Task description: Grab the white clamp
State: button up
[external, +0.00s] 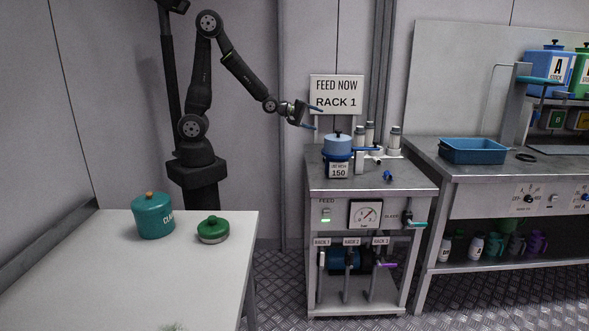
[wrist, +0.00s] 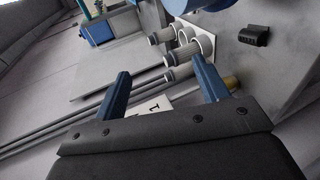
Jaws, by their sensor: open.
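My gripper (external: 312,118) is open and empty, with blue fingers, in the air in front of the sign and up and left of the station top. In the wrist view its two fingers (wrist: 160,68) are spread apart with nothing between them. I cannot pick out a white clamp with certainty. A small white piece (external: 376,152) shows by a blue handle (external: 366,148) on the station top, but its shape is too small to tell. White-and-grey ribbed cylinders (external: 394,141) stand behind it; several show beyond the fingers in the wrist view (wrist: 178,73).
A blue lidded pot (external: 337,145) labelled 150 stands at the station's (external: 395,175) left. A "FEED NOW RACK 1" sign (external: 337,94) is behind it. A blue tray (external: 473,151) sits on the right bench.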

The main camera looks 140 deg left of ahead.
jog(key=r, duration=0.2)
jog(key=m+g+h, duration=0.6)
jog(key=m+h, duration=0.2)
jog(key=m, duration=1)
send_over(377, 158)
jog(key=s+d, duration=0.2)
jog(key=s, duration=0.1)
jog(key=f, duration=1.6)
jog(key=shift+w+d, duration=0.15)
jog(key=shift+w, duration=0.1)
jog(key=shift+w+a+x, duration=0.1)
jog(key=shift+x, duration=1.45)
jog(key=shift+w+a+x, duration=0.15)
jog(key=shift+x, duration=1.45)
jog(key=shift+r, duration=0.15)
jog(key=shift+c, duration=0.2)
jog(key=c, duration=1)
